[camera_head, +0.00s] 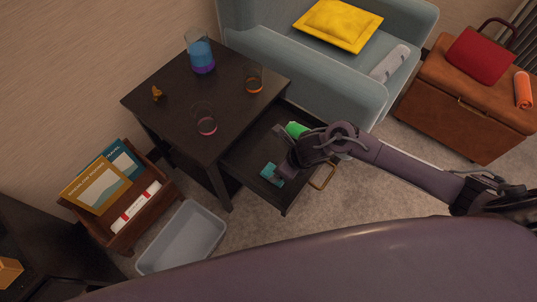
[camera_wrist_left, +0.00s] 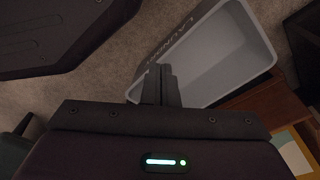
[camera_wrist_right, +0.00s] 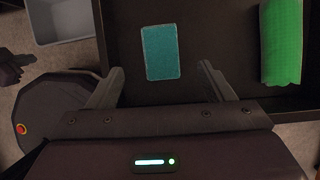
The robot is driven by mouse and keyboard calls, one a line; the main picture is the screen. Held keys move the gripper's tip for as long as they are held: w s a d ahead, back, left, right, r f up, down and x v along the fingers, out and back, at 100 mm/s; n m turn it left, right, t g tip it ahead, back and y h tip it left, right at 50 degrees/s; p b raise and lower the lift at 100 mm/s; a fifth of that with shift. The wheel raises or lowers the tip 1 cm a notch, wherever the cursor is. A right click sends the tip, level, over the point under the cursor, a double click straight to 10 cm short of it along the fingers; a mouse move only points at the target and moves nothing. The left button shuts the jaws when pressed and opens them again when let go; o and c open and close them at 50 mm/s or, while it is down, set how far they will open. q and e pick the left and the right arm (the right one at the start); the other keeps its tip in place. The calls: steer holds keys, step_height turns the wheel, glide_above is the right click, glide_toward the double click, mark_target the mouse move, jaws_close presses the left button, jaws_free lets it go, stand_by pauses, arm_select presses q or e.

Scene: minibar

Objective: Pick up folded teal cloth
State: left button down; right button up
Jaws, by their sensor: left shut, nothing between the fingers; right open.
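The folded teal cloth (camera_head: 271,174) lies flat in the open drawer of the dark side table. It also shows in the right wrist view (camera_wrist_right: 161,52) as a teal rectangle, ahead of my right gripper. My right gripper (camera_head: 281,151) is over the drawer and partly covers it in the head view. In the right wrist view its two fingers (camera_wrist_right: 160,82) are wide apart and empty, with the cloth between and beyond them. My left gripper (camera_wrist_left: 162,72) is shut and empty, with the grey bin beyond it; it does not show in the head view.
A green rolled cloth (camera_wrist_right: 281,42) lies in the same drawer (camera_head: 246,157). The table top (camera_head: 180,105) holds glasses and a blue-purple pitcher (camera_head: 201,55). A grey bin (camera_head: 181,238) and a wooden magazine rack (camera_head: 120,236) stand at left. An armchair (camera_head: 300,70) is behind.

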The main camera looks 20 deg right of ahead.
steer(key=shift+w+f, duration=0.1)
steer(key=shift+f, duration=0.25)
steer(key=shift+a+f+b, duration=0.25)
steer(key=shift+f+b, duration=0.05)
steer(key=shift+f, duration=0.3)
steer(key=x, duration=0.4)
steer(key=shift+w+f+b, duration=0.1)
steer(key=shift+f+b, duration=0.25)
steer(key=shift+w+f, duration=0.15)
steer(key=shift+f, duration=0.1)
arm_select(q)
steer(key=shift+w+d+r, duration=0.2)
steer(key=shift+w+r, duration=0.45)
steer(key=shift+w, duration=0.1)
arm_select(e)
steer(key=shift+c, duration=0.2)
steer(key=c, duration=1)
